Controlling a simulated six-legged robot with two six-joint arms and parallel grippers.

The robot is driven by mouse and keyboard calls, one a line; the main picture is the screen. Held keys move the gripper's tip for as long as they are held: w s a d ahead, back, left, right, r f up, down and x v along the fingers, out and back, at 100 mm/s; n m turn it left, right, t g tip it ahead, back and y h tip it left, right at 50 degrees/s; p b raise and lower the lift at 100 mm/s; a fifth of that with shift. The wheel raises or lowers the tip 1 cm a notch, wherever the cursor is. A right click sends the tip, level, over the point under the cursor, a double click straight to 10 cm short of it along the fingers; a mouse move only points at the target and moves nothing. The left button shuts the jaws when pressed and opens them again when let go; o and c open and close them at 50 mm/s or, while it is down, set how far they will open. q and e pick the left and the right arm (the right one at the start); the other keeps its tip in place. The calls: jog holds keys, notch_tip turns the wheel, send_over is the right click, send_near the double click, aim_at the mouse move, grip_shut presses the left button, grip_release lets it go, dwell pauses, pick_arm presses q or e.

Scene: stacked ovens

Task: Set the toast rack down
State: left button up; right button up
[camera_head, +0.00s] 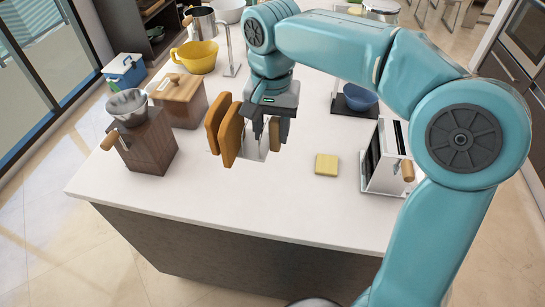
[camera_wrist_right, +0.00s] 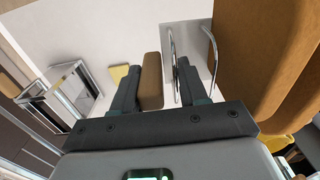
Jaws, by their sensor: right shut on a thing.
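The toast rack (camera_head: 255,152) has a pale plate and thin wire loops; its plate also shows in the wrist view (camera_wrist_right: 198,28). Two brown toast slices (camera_head: 230,136) stand upright at its left side in the head view. My right gripper (camera_head: 270,125) points down over the rack. Its fingers (camera_wrist_right: 158,85) are closed around part of the rack, with a brown piece, perhaps toast, between them. A large toast slice (camera_wrist_right: 285,60) fills the right of the wrist view. Whether the plate touches the counter, I cannot tell. My left gripper is out of view.
The white counter (camera_head: 255,200) is clear in front of the rack. A yellow block (camera_head: 326,164) and a toaster (camera_head: 386,170) are to the right. A blue bowl (camera_head: 360,97) is behind.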

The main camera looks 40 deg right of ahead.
aim_at(271, 146)
notch_tip(271, 146, down, 17)
jog(key=shift+w+r, duration=0.1)
jog(key=shift+b, duration=0.3)
jog(key=o, duration=1.2)
notch_tip(271, 146, up, 12)
